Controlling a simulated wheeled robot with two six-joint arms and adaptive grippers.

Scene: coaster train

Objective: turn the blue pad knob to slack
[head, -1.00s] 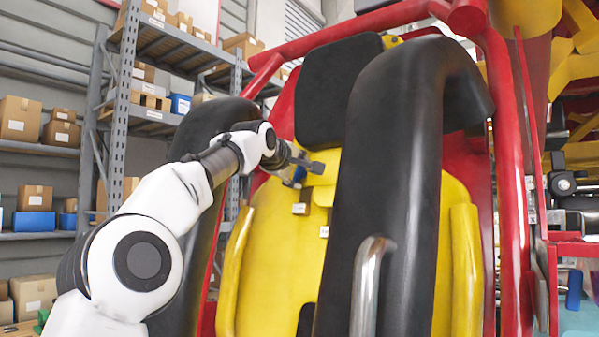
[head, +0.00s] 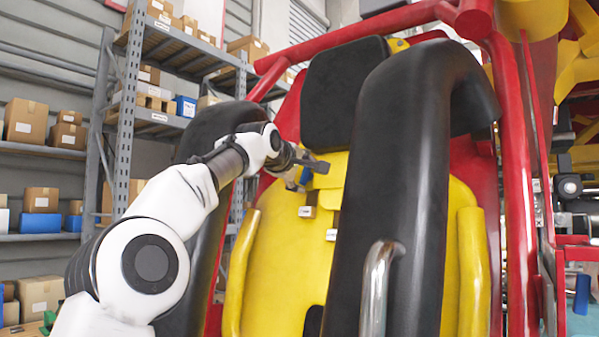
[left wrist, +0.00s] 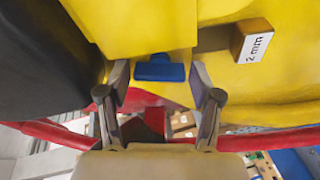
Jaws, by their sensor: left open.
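The blue pad knob (left wrist: 160,70) sits on the yellow seat back, between the open fingers of my left gripper (left wrist: 160,88) in the left wrist view. A gap shows on both sides of the knob, so the fingers look apart from it. My right gripper is not in view.
Black padded shoulder restraints (head: 400,190) flank the yellow seat (head: 275,270). A black headrest (head: 342,95) is above. Shelves with boxes (head: 130,110) stand behind at left.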

